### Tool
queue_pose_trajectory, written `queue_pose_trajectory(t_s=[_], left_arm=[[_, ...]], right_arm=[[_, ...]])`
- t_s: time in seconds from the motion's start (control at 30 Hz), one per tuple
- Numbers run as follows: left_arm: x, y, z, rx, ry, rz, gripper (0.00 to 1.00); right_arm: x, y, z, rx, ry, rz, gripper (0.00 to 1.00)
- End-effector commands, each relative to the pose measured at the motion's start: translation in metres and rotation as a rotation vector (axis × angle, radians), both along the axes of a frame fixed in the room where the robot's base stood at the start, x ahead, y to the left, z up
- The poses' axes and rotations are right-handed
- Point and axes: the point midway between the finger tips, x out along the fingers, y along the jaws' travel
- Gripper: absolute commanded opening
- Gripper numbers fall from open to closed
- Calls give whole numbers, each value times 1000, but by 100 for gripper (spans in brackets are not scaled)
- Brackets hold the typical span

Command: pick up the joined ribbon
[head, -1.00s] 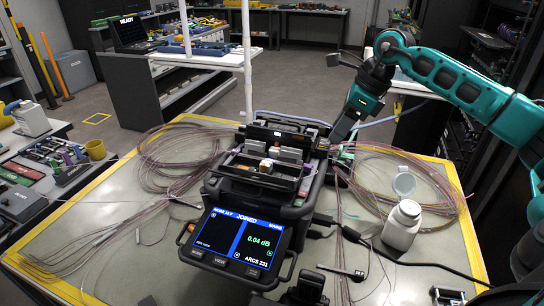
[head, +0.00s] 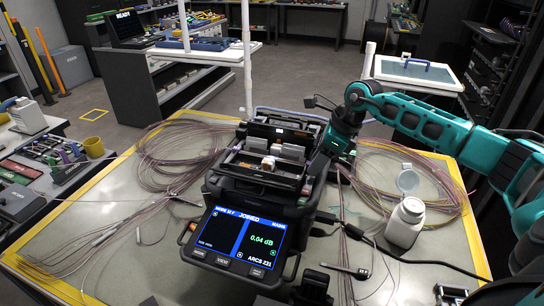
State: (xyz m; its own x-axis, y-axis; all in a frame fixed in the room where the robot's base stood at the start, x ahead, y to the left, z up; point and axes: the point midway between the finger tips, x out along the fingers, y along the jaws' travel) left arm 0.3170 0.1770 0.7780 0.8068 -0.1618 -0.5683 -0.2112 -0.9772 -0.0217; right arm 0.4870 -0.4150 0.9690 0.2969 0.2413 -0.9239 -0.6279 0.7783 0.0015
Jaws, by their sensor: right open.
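The fusion splicer (head: 250,225) stands mid-table with its lid up. Its screen (head: 236,238) reads "JOINED" and "0.04 dB". The joined ribbon is too thin to make out inside the splicer's open top (head: 268,163). Pinkish ribbon coils lie to the left (head: 178,160) and to the right (head: 425,180) of the splicer. My right gripper (head: 317,168) is open, pointing down at the right edge of the splicer's open top; its fingertips are small and dark there, and I cannot tell whether they touch anything. My left gripper is not in view.
A black cable (head: 430,264) runs to the right edge. The table's left front is mostly clear.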

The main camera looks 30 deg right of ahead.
Motion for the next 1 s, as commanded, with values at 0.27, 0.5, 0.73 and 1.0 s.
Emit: queue_pose_trajectory(t_s=[0.27, 0.5, 0.73, 1.0], left_arm=[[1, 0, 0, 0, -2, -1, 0], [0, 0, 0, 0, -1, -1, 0], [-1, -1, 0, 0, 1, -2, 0], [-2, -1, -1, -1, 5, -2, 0]], right_arm=[[0, 0, 1, -1, -1, 0, 32], [0, 0, 1, -1, 0, 0, 8], [0, -1, 1, -1, -1, 0, 0], [0, -1, 2, -1, -1, 0, 0]])
